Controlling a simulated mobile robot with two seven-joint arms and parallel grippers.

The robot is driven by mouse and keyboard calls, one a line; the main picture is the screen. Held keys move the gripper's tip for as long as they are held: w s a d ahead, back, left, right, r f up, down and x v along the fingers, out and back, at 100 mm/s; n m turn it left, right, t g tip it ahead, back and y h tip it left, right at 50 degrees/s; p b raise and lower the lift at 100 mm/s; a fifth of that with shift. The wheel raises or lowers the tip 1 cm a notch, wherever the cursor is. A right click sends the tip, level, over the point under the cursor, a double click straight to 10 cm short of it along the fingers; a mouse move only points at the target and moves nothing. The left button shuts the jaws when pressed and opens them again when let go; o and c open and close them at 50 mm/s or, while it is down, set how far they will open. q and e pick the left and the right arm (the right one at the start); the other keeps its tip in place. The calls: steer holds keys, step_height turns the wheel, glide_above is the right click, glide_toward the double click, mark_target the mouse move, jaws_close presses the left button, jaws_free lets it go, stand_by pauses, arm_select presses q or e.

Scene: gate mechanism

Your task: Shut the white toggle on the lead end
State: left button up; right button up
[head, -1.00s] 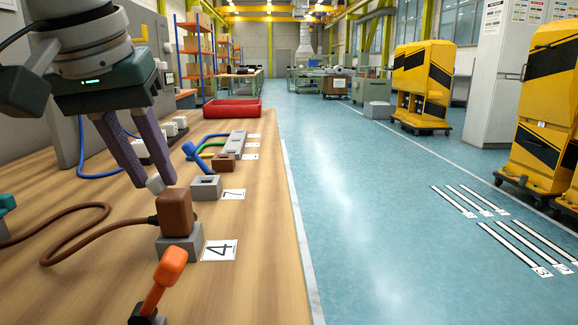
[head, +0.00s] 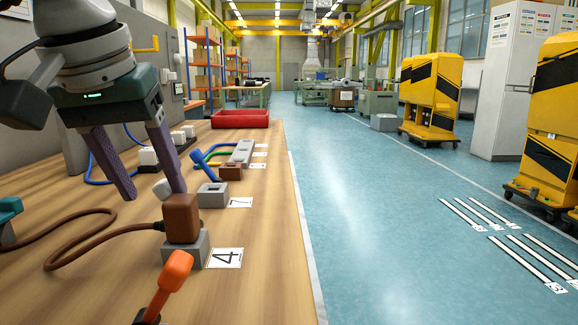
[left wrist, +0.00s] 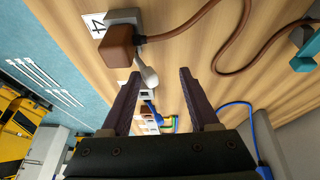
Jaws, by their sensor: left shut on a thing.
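The brown lead end (head: 181,216) stands on a grey block (head: 188,248) beside a card marked 4, its brown cable running left. The white toggle (head: 162,189) shows just behind it; it also shows in the left wrist view (left wrist: 147,76), sticking out from beside the lead end (left wrist: 118,45). My left gripper (head: 155,195) is over the table behind the lead end, its two purple fingers wide apart. The toggle is near the finger closer to the lead end; I cannot tell whether they touch. Nothing spans the gap between the fingers. My right gripper is not in view.
An orange-handled lever (head: 170,280) stands in front of the lead end. A grey socket block (head: 212,195) with card 7 and coloured leads lie farther back. A red tray (head: 240,119) is at the far end. The right table edge is clear.

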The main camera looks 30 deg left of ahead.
arm_select(q)
steer(key=shift+s+r, duration=0.1)
steer(key=shift+r, duration=0.05)
steer(key=p+v, duration=0.6)
steer(key=v, duration=0.3)
steer(key=shift+r, duration=0.3)
steer(key=shift+s+d, duration=0.1)
steer(key=shift+d, duration=0.05)
